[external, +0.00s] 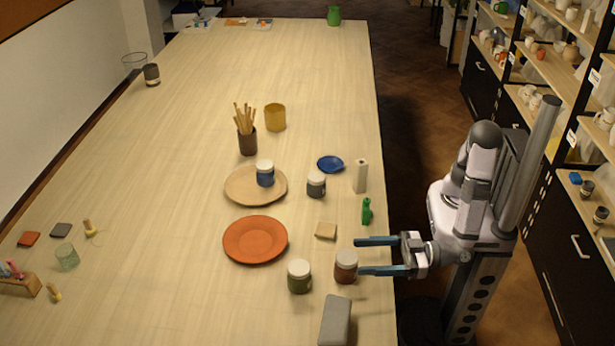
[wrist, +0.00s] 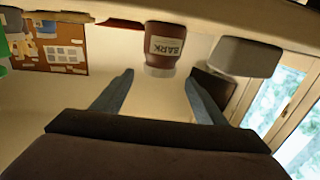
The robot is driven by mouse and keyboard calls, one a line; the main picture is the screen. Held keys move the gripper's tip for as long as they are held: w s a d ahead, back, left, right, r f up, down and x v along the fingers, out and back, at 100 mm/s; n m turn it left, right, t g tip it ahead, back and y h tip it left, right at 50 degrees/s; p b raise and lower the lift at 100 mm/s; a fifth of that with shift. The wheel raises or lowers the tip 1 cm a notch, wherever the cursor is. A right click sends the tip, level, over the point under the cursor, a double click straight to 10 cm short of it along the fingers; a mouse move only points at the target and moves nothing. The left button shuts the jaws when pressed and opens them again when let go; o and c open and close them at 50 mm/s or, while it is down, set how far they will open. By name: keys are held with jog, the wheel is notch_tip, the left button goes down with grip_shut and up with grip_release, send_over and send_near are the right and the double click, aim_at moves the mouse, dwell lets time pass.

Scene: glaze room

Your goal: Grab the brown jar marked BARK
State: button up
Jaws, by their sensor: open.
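The brown jar marked BARK (external: 346,272) stands upright near the table's right edge, with a white lid. In the wrist view the jar (wrist: 162,52) appears upside down, its pale label readable as BARK, ahead of the fingers and roughly centred between them. My gripper (external: 358,256) is open and empty, its two blue-grey fingers reaching in from the right over the table edge. In the external view the nearer fingertip overlaps the jar's right side; I cannot tell if it touches. In the wrist view my gripper (wrist: 158,84) shows both fingers spread, short of the jar.
A green jar (external: 299,280) stands just left of the brown jar, and a grey block (external: 336,320) lies in front of it. A small tan tile (external: 326,231) lies behind. A green bottle (external: 367,211) stands behind my gripper. An orange plate (external: 255,240) is further left.

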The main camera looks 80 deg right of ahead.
aim_at(347, 257)
jog(key=shift+w+a+f+p, duration=0.1)
jog(key=shift+w+p, duration=0.35)
jog(key=shift+w, duration=0.95)
jog(key=shift+w+a+f+p, duration=0.1)
jog(key=shift+w+p, duration=0.3)
jog(key=shift+w, duration=1)
grip_shut()
